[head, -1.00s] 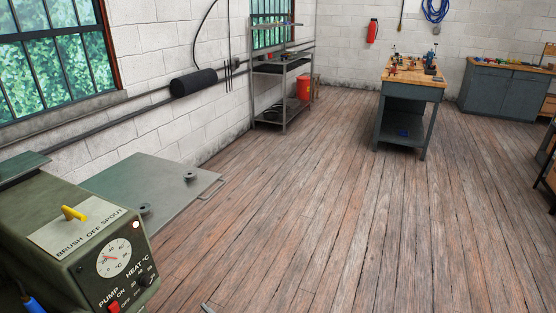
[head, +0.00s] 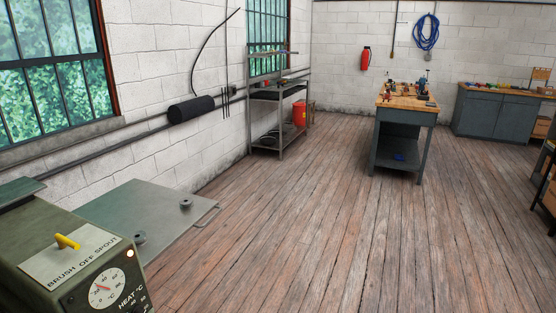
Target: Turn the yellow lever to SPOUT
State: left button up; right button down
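The yellow lever (head: 66,242) sits on top of the dark green machine (head: 35,240) at the lower left of the head view. A pale label plate (head: 75,260) beside it reads BRUSH, OFF, SPOUT from left to right. The lever's raised end stands behind the plate; I cannot tell exactly which word it points at. A temperature dial (head: 106,289) and part of the HEAT marking show on the machine's front, and its lower front is cut off by the frame. Neither of my grippers is in view.
A grey-green flat lid or table (head: 150,215) with two knobs adjoins the machine. A metal shelf (head: 280,95) stands by the wall, and a workbench (head: 405,105) stands farther back. The wooden floor (head: 330,230) between is clear.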

aim_at(61, 241)
jog(key=u, duration=1.35)
